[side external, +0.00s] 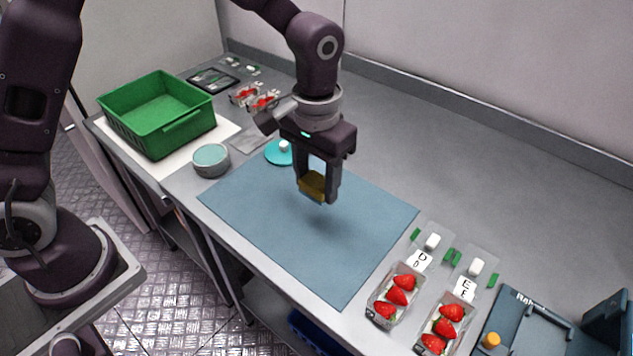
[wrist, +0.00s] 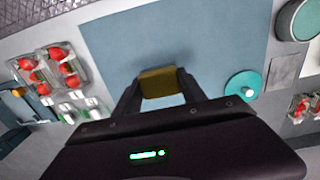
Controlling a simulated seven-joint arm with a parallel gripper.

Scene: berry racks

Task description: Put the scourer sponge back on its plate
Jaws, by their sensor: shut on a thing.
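The scourer sponge (side external: 312,186), a small yellow-brown block, is held between the fingers of my gripper (side external: 317,190). It is above the blue mat, apart from it. In the wrist view the sponge (wrist: 158,83) sits between the fingertips of my gripper (wrist: 160,88), shut on its sides. A flat grey square plate (side external: 251,140) lies bare on the counter, left of and behind the gripper in the side view; it also shows at the right in the wrist view (wrist: 287,69). It looks like the sponge's plate, though no label shows.
A teal disc with a white knob (side external: 277,153) lies at the mat's far edge, between gripper and grey plate. A round teal-topped tub (side external: 211,160) and a green crate (side external: 157,128) stand left. Strawberry punnets (side external: 396,294) stand right. The blue mat (side external: 320,250) is clear.

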